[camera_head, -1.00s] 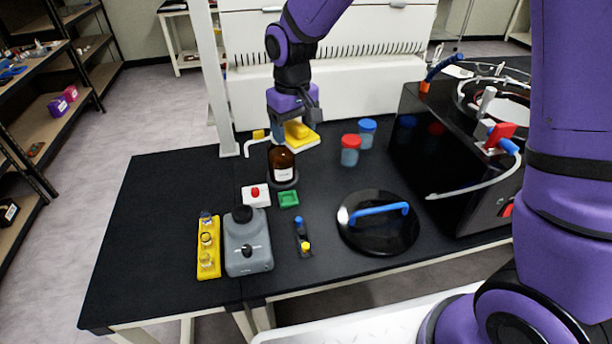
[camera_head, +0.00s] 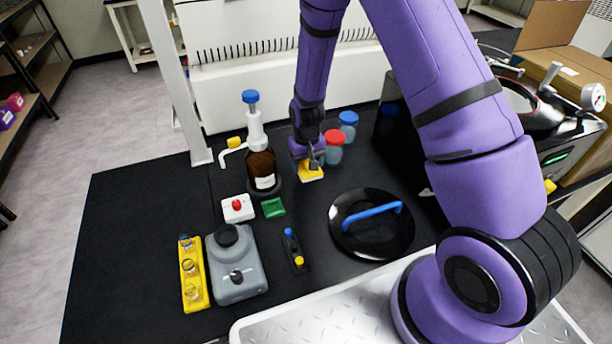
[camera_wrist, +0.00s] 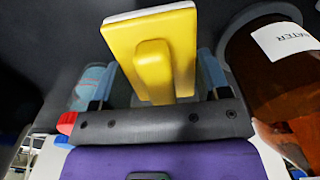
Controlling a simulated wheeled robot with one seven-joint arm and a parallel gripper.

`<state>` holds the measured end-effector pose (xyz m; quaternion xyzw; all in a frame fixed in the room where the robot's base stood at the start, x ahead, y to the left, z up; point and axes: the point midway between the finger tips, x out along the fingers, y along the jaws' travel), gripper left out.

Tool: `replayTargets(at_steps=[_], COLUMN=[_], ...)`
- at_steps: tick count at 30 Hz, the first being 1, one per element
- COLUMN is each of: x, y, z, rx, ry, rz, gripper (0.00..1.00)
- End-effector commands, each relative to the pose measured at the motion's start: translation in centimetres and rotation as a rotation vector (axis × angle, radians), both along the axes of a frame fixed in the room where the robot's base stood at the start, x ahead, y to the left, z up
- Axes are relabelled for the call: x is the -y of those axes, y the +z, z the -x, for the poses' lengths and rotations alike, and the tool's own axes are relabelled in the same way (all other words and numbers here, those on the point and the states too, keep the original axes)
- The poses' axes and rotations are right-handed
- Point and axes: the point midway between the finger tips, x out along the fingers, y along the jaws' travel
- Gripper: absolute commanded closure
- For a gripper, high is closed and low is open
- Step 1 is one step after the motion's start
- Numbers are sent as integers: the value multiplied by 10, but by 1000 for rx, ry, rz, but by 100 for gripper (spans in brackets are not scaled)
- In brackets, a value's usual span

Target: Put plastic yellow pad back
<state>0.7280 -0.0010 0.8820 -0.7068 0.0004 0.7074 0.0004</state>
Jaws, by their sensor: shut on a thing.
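The yellow plastic pad (camera_head: 311,174) has a raised handle and a pale underside. My gripper (camera_head: 308,160) is shut on it, between the brown bottle and the red-capped jar, low over the black table. In the wrist view the pad (camera_wrist: 175,42) sits between my gripper's fingers (camera_wrist: 158,85), with its handle towards the camera. I cannot tell whether the pad touches the table.
The brown bottle (camera_head: 262,170) with a blue-topped pump stands just left of my gripper. Red-capped (camera_head: 333,150) and blue-capped (camera_head: 348,127) jars stand behind right. A black lid (camera_head: 371,236) lies in front right.

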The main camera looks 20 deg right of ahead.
Motion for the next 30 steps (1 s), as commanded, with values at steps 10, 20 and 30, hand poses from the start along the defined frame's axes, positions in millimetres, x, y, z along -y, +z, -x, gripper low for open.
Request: replayTargets(at_steps=[10,20,30], x=[0,0,-1], y=[-29,-55,-57], z=[1,0,0], rx=[-2,0,0], ry=[1,1,1], rz=[0,0,0], gripper=[53,53,15])
